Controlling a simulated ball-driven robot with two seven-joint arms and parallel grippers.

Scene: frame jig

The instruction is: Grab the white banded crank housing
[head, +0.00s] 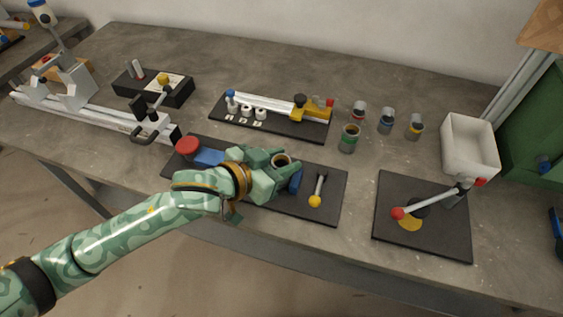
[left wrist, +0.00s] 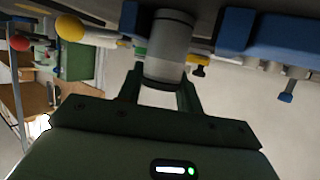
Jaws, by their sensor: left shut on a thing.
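The crank housing (left wrist: 168,50) is a grey cylinder with a paler band near its end. In the left wrist view it stands between the two fingers of my left gripper (left wrist: 162,88), which is shut on it. In the head view my left gripper (head: 278,172) is over the dark vise board (head: 325,200), and only the open rim of the housing (head: 281,160) shows between the fingers. The fingers hide the rest of it. I cannot tell from these views whether the housing touches the board. My right gripper is not in view.
Blue vise jaws (head: 296,180) and a yellow-knobbed lever (head: 316,190) are close to my gripper. A white bin (head: 470,147) stands at the right.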

